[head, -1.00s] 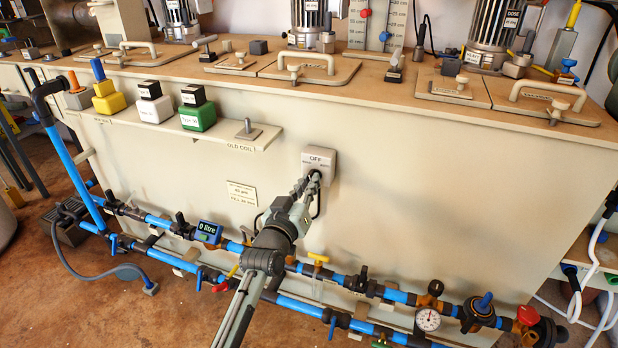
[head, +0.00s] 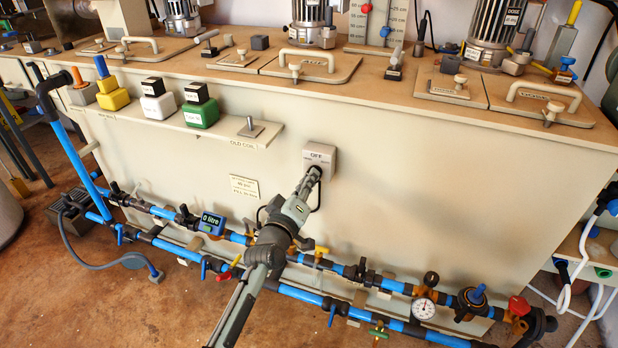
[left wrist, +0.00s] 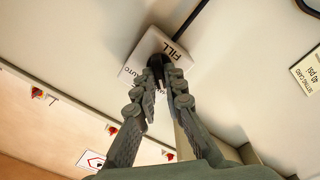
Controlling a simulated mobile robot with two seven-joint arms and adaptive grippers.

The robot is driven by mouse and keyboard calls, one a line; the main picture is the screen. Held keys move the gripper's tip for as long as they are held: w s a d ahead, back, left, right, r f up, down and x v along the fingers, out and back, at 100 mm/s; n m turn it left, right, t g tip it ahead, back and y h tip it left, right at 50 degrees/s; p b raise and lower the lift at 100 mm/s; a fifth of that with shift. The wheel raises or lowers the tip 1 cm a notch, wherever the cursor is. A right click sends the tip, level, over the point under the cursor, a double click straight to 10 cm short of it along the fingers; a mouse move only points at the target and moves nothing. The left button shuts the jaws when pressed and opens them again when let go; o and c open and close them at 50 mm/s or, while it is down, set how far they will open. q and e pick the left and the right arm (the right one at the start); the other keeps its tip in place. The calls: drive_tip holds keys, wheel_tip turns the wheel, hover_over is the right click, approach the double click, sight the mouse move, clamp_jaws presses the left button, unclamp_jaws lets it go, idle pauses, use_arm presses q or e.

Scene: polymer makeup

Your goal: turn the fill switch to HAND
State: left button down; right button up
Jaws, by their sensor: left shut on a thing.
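The fill switch is a pale box (head: 320,158) on the front wall of the tank, with "OFF" at its top in the head view. In the left wrist view the box (left wrist: 176,50) shows "FILL" and "AUTO" lettering, upside down and tilted. My left gripper (head: 314,174) is at the box face, shut on the dark switch knob (left wrist: 157,62). The gripper fingers (left wrist: 160,72) hide part of the knob and the lower part of the box. Which way the knob points is hard to tell. My right gripper is not in view.
Blue and black pipework with a "0 litre" meter (head: 212,222) and a pressure gauge (head: 424,308) runs below the switch. A shelf (head: 215,131) with colored containers is at upper left. The wall right of the switch is clear.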

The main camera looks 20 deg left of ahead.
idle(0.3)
use_arm(q)
drive_tip(key=c, duration=1.6)
unclamp_jaws()
drive_tip(key=shift+s, duration=0.1)
drive_tip(key=s, duration=1.1)
drive_tip(key=shift+s+a, duration=0.2)
drive_tip(key=shift+s, duration=0.2)
